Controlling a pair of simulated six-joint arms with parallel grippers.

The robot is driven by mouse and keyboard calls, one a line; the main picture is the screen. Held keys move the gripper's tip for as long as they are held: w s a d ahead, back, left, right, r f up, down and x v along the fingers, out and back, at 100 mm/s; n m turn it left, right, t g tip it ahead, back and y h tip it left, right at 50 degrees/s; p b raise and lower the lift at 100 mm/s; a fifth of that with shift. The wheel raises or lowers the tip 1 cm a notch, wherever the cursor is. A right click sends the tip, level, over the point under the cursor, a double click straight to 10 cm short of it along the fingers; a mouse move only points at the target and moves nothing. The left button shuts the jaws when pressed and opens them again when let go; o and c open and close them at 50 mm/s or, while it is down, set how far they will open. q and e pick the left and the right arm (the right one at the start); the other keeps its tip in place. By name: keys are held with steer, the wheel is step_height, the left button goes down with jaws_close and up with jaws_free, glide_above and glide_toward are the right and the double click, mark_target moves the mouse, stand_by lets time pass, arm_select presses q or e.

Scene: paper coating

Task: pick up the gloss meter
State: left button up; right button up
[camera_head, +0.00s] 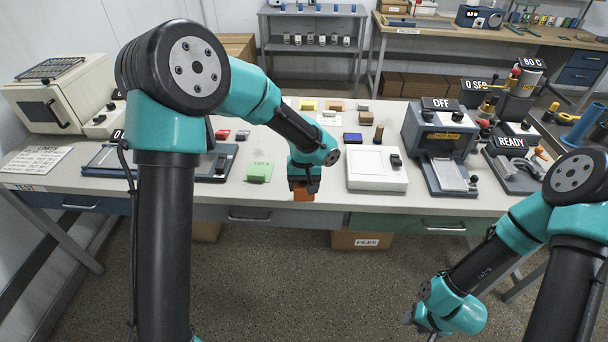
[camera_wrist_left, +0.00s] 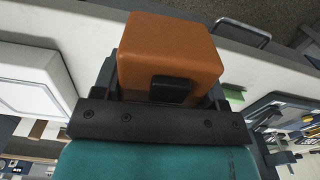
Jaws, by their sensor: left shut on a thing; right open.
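An orange box-shaped block with a small dark window, which I take to be the gloss meter (camera_head: 303,193), is between the fingers of my left gripper (camera_head: 303,183), near the table's front edge. In the left wrist view the orange gloss meter (camera_wrist_left: 168,50) fills the space between the dark fingers of my left gripper (camera_wrist_left: 160,92), which is shut on it. How far it is above the table is hard to tell. My right gripper (camera_head: 420,325) is low at the bottom right, in front of the table, open and away from the gloss meter; its fingers are barely visible.
A white flat device (camera_head: 375,167) stands right of the held block, and a green pad (camera_head: 259,173) lies to its left. A grey machine marked OFF (camera_head: 438,130) and a READY station (camera_head: 510,160) stand further right. A coater board (camera_head: 105,157) is left.

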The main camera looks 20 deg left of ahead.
arm_select(q)
steer(key=shift+s+d, duration=0.1)
steer(key=shift+s, duration=0.25)
stand_by(0.3)
